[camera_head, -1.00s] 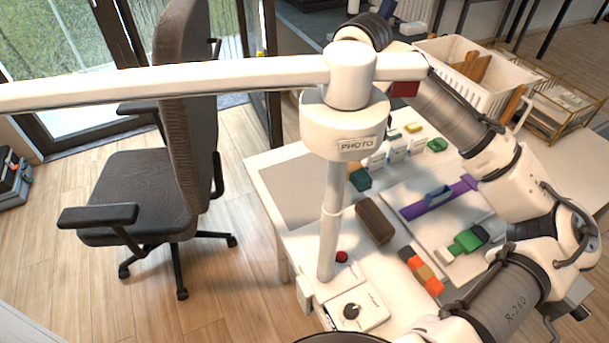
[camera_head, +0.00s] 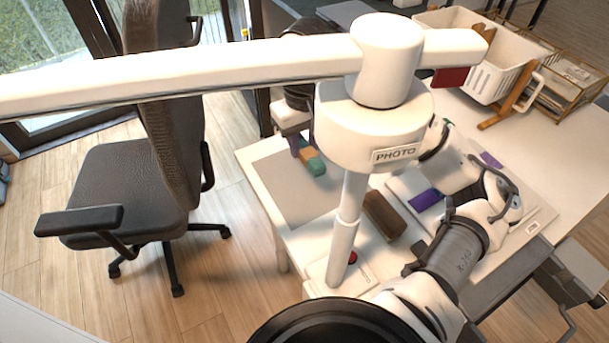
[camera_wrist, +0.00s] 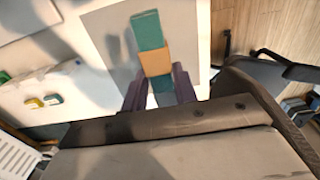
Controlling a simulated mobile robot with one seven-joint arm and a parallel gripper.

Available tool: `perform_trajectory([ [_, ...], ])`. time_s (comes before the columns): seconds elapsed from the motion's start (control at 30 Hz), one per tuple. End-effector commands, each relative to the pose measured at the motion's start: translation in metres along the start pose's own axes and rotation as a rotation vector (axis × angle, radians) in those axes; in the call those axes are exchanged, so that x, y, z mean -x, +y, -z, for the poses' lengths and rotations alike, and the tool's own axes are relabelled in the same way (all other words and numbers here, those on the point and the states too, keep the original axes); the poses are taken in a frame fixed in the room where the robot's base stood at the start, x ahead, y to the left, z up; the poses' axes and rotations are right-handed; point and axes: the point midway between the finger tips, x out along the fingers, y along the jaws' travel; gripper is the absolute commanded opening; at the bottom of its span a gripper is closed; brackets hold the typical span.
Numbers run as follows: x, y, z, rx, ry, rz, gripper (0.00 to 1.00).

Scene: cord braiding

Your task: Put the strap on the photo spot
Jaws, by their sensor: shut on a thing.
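The strap (camera_head: 313,162), banded teal and orange, is in my gripper (camera_head: 300,150) over the grey mat. In the wrist view the strap (camera_wrist: 148,33) sticks out between the two dark purple fingers of my gripper (camera_wrist: 158,88), which are shut on it. The grey mat (camera_head: 290,195) lies at the table's left end, beside the white stand with a PHOTO label (camera_head: 395,154); it also shows in the wrist view (camera_wrist: 190,25). A shadow falls on the mat beside the strap. I cannot tell how high the strap is.
The PHOTO stand's post (camera_head: 345,228) rises at the mat's right. A brown block (camera_head: 384,215) lies right of the post, and a purple strip (camera_head: 426,200) beyond it. A white basket (camera_head: 480,55) stands at the back. A black chair (camera_head: 130,180) is left of the table.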

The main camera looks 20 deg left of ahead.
Motion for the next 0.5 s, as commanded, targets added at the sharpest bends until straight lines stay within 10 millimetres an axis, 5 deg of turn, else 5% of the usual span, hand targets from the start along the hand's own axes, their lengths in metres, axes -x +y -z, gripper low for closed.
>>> perform_trajectory([
  [0.2, -0.054, 0.0, -0.001, -0.002, -0.002, 0.001, 0.05],
  [0.5, -0.085, 0.001, -0.001, -0.001, -0.001, 0.0, 0.05],
])
